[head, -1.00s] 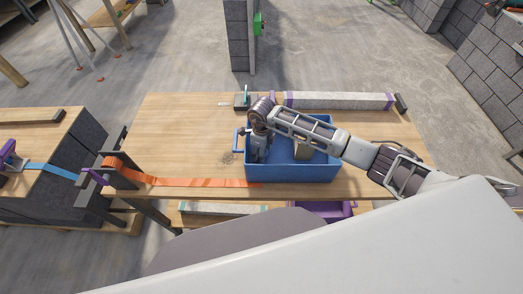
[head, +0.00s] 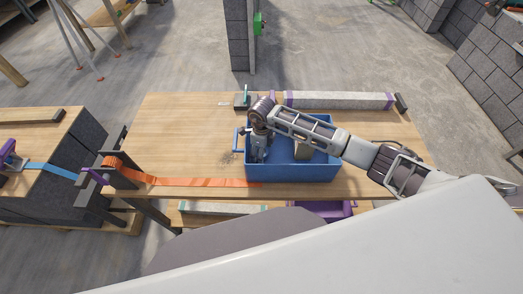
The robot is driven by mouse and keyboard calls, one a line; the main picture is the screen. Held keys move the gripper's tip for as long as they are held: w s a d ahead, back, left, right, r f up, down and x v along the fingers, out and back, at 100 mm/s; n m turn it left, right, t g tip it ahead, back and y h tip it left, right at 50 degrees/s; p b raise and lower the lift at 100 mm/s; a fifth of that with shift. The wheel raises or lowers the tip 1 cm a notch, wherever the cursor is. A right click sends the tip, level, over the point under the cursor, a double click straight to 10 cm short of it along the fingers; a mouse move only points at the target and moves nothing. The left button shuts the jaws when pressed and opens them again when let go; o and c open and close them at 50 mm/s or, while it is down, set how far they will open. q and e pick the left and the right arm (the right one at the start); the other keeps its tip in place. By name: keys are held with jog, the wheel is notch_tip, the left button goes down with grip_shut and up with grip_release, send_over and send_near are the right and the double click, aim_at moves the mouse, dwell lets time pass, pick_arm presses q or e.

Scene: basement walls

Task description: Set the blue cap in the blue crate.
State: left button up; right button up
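The blue crate (head: 292,173) stands on the wooden workbench, to the right of its middle. My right arm comes in from the right and reaches over the crate. My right gripper (head: 259,156) points down inside the crate's left part, near its left wall. Its fingers are too small and too hidden to tell whether they are open or shut, or hold anything. I cannot make out the blue cap; it may be hidden by the gripper or the crate wall. A beige, box-like thing (head: 303,150) is inside the crate, partly behind my arm. My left gripper is not in view.
The workbench (head: 185,140) is bare on its left half. An orange strap (head: 190,182) runs along its front edge. A grey beam with purple bands (head: 335,101) and a dark tool (head: 243,100) lie at the back. Another bench (head: 60,128) stands at the left.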

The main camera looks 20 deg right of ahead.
notch_tip(320, 180, up, 12)
jog(key=b, duration=0.2)
dwell(0.4)
